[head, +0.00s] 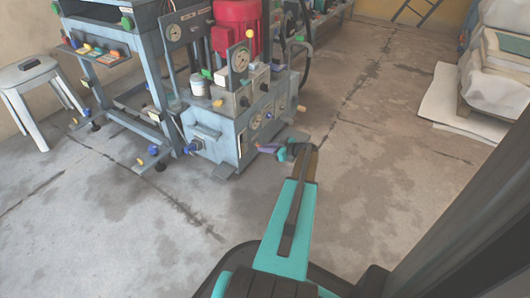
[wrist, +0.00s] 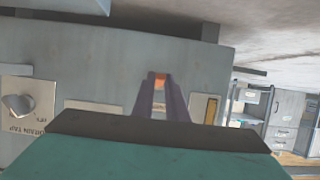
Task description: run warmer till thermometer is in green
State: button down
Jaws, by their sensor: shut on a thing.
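My gripper (head: 288,150) is low beside the front right corner of the grey-blue machine unit (head: 215,135) in the head view. In the wrist view, its purple fingers (wrist: 160,84) are close together on a small orange part (wrist: 160,80) at the panel. The fingers hide most of that part, so I cannot tell what it is. Right of the fingers, a framed upright yellow-brown strip (wrist: 210,109) may be a gauge. I cannot make out a thermometer reading or green zone.
A grey knob (wrist: 19,106) on a plate marked drain tap is left of my fingers. A red motor (head: 237,25) tops the machine. A stool (head: 35,82) stands far left, and covered goods (head: 495,65) at right. The floor between is clear.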

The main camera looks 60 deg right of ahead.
jog(key=shift+f+t+b, duration=0.3)
jog(key=shift+t+b, duration=0.2)
jog(key=shift+b, duration=0.5)
jog(key=c, duration=1.8)
grip_release()
jog(key=shift+o, duration=0.2)
jog(key=shift+s+r, duration=0.1)
jog(key=shift+s, duration=0.05)
jog(key=p+v, duration=0.5)
jog(key=v, duration=0.8)
jog(key=shift+s, duration=0.3)
jog(key=shift+p, duration=0.3)
